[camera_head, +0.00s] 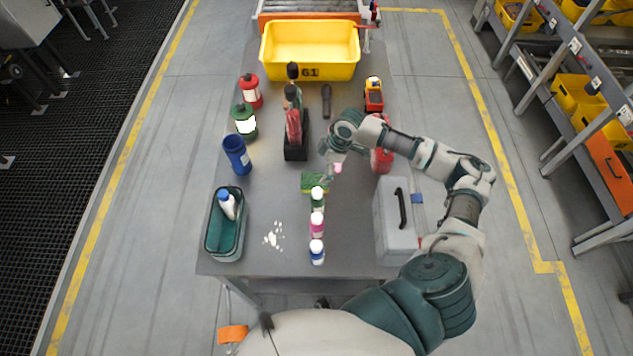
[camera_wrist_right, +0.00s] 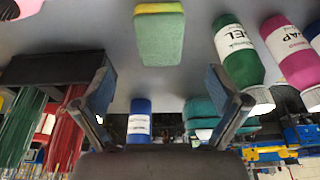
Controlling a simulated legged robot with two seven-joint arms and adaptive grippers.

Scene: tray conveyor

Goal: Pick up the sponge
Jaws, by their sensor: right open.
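The sponge (camera_head: 312,182), green with a yellow layer, lies on the grey table near its middle. In the right wrist view the sponge (camera_wrist_right: 158,40) shows at the top centre, ahead of and between my fingers, with a visible gap to them. My right gripper (camera_head: 332,166) is just above and to the right of the sponge in the head view. In the wrist view the right gripper (camera_wrist_right: 159,72) has its two fingers spread with nothing between them. My left gripper is not in view.
A green-labelled bottle (camera_head: 317,200), a pink one (camera_head: 317,226) and a white-blue one (camera_head: 317,252) stand close in front of the sponge. A black holder (camera_head: 296,152) stands behind left, a grey case (camera_head: 395,240) at right.

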